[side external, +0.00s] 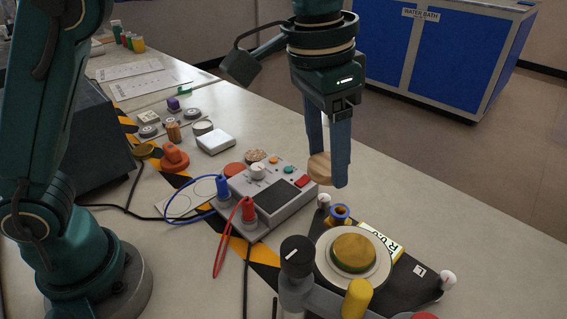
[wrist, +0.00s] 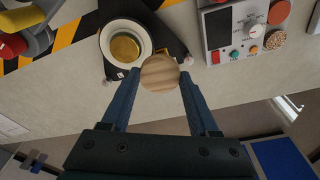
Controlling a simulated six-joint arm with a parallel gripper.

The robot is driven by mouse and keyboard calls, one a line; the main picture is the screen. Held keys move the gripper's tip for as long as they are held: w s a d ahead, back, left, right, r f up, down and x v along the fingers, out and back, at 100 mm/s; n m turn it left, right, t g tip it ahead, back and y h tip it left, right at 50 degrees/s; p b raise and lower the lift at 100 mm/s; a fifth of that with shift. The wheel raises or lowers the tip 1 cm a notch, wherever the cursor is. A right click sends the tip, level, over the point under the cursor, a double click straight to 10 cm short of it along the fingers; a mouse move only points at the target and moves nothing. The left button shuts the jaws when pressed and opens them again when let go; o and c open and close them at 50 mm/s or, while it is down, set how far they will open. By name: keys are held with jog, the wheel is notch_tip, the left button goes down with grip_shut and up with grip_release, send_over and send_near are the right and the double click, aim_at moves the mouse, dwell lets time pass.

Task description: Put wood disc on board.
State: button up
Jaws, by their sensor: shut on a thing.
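The wood disc (side external: 319,167) is pale, round and banded with grain. My gripper (side external: 328,170) is shut on it and holds it in the air, above and behind the black three-cornered base. In the wrist view the wood disc (wrist: 160,74) sits between the two blue fingertips of my gripper (wrist: 160,70). A pale flat board (side external: 180,206) with circle outlines lies on the table, left of the grey control box, partly hidden by the blue cable. I cannot tell for certain that it is the task's board.
The grey control box (side external: 268,197) with red and blue plugs stands left of my gripper. A balance-like black base (side external: 418,278) carries a round pan with a brass disc (side external: 353,252). Cables cross the table. An orange knobbed piece (side external: 173,158) stands behind the board.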

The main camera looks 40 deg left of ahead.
jog(key=a+f+n, duration=0.1)
jog(key=a+f, duration=0.1)
jog(key=a, duration=0.9)
jog(key=a+f+n, duration=0.1)
jog(key=a+f, duration=0.1)
jog(key=a, duration=0.9)
jog(key=s+a+f+n+y, duration=0.1)
jog(key=s+a+f+n, duration=0.2)
jog(key=s+a+n, duration=0.7)
jog(key=m, duration=0.3)
send_over(207, 187)
jog(key=shift+y, duration=0.3)
jog(key=f, duration=0.7)
jog(key=shift+s+d+f, duration=0.1)
jog(key=shift+s+d, duration=0.05)
jog(key=shift+s, duration=0.1)
jog(key=shift+f, duration=2)
jog(key=shift+f, duration=0.15)
